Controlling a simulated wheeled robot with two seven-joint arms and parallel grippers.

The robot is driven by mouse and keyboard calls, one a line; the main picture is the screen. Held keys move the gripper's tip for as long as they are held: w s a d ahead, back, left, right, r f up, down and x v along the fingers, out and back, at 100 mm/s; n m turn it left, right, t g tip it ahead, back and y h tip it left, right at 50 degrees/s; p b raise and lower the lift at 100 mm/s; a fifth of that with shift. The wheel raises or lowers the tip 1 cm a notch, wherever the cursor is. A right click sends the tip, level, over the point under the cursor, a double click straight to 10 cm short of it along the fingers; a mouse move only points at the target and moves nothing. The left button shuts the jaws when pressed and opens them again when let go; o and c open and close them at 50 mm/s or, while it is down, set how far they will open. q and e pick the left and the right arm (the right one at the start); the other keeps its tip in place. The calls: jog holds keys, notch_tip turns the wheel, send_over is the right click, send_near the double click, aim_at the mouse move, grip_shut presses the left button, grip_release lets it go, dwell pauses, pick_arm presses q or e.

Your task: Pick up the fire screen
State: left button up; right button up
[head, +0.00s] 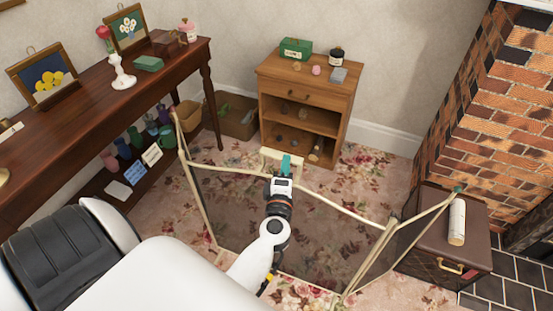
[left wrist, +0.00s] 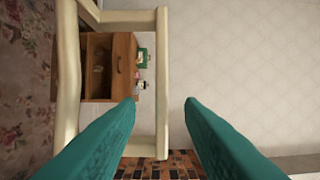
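The fire screen (head: 222,207) stands on the floral carpet, with a cream frame, dark see-through mesh and angled side panels. A cream handle rises from the middle of its top rail. My left gripper (head: 285,164) is at this handle in the head view and partly covers it. In the left wrist view, the two teal fingers (left wrist: 161,101) are spread apart. The handle's bar (left wrist: 162,62) shows in the gap between them, with no visible contact. The top rail (left wrist: 68,85) lies left of it. My right gripper is not seen.
A wooden cabinet (head: 306,99) with small items stands behind the screen. A dark table (head: 105,86) is at left. A brown chest (head: 429,261) bearing a white cylinder (head: 457,222) is at right, close to the side panel. The brick fireplace (head: 500,110) is beyond.

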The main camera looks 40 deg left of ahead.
pick_arm(q)
jog(key=x, duration=0.4)
jog(key=shift+s+a, duration=0.15)
jog(key=shift+a, duration=0.05)
grip_shut()
jog(key=shift+s+d, duration=0.1)
dwell(1.0)
jog(key=shift+r, duration=0.25)
